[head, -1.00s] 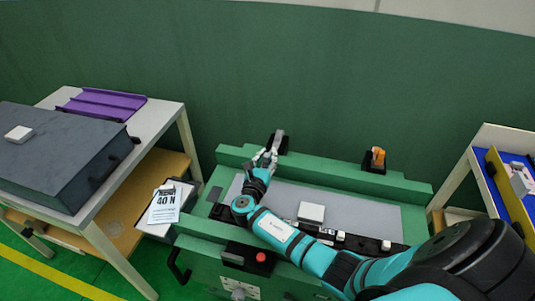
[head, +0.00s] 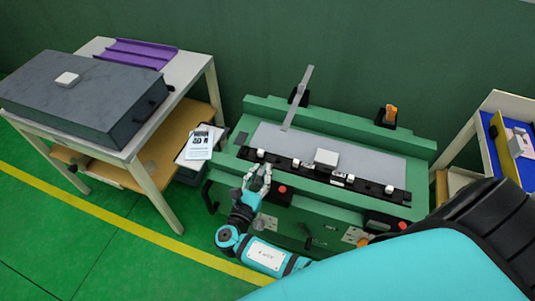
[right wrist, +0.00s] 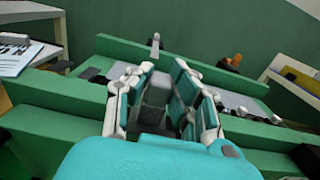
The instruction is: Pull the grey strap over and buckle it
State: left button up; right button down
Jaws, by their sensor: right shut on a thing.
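The grey strap (head: 297,98) shows in the head view as a long flat strip. It rises past the back rail near a black holder and slants down over the grey plate. My right gripper (head: 258,178) is at the front left edge of the green bench, beside a black block with a red button (head: 282,189). In the right wrist view its fingers (right wrist: 160,88) are closed around a grey piece (right wrist: 155,98), which looks like the strap's end. The strap between plate and gripper is not clear. My left gripper is not in view.
The green bench (head: 330,205) carries a grey plate (head: 375,160), a black strip with white clips, and a white block (head: 326,158). An orange piece (head: 391,114) sits in a holder at the back right. Tables stand left and right. A paper sheet (head: 199,142) is left of the bench.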

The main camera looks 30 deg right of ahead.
jog(key=shift+v, duration=0.85)
jog(key=shift+a+f, duration=0.1)
jog(key=shift+f, duration=0.15)
jog(key=shift+s, duration=0.1)
jog(key=c, duration=1.5)
grip_release()
jog(key=shift+c, duration=0.2)
jog(key=o, duration=0.4)
jog(key=shift+s+a+r, duration=0.15)
jog(key=shift+a+r, duration=0.05)
jog(key=shift+r, duration=0.05)
jog(key=shift+d, duration=0.1)
jog(key=v, duration=1.2)
